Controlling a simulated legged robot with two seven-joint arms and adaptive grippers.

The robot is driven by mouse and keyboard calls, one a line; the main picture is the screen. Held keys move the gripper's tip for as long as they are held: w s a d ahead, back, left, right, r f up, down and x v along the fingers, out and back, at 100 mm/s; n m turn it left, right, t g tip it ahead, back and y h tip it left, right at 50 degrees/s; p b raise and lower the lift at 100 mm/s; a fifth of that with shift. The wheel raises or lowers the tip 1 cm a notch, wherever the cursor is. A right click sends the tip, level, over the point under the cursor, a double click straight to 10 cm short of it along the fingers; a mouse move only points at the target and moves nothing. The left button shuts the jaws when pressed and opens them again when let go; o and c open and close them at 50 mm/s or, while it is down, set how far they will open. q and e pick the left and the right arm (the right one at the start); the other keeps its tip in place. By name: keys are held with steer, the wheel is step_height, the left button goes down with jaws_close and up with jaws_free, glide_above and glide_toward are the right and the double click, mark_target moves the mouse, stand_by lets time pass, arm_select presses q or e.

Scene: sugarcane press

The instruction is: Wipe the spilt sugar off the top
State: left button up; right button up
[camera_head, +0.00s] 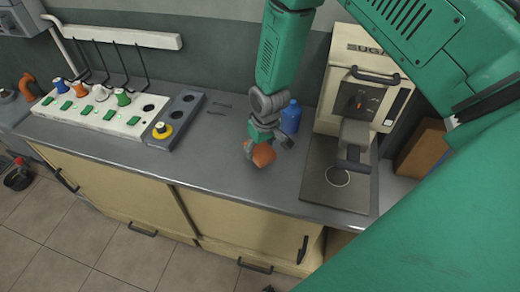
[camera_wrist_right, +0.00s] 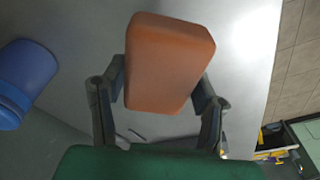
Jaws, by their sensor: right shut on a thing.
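My right gripper (camera_head: 266,136) is over the middle of the grey counter top (camera_head: 225,160), with its arm coming down from above. It is shut on an orange sponge (camera_head: 263,155). In the right wrist view my right gripper (camera_wrist_right: 160,85) has one finger on each side of the sponge (camera_wrist_right: 170,55). I cannot tell whether the sponge touches the counter. I cannot make out any spilt sugar on the grey surface. My left gripper is not in view.
A blue bottle (camera_head: 291,117) stands close behind the right gripper. The press machine (camera_head: 366,88) is to the right, with a dark plate (camera_head: 320,180) in front bearing a pale ring. A control panel (camera_head: 100,108) with knobs lies left. The counter's front middle is clear.

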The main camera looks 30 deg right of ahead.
step_height(320, 180, up, 3)
steer(key=shift+a+f+p, duration=0.1)
steer(key=shift+p, duration=0.8)
steer(key=shift+r+p, duration=0.5)
steer(key=shift+r, duration=0.2)
steer(key=shift+d+r, duration=0.2)
steer(key=shift+d, duration=0.1)
steer(key=shift+a, duration=0.25)
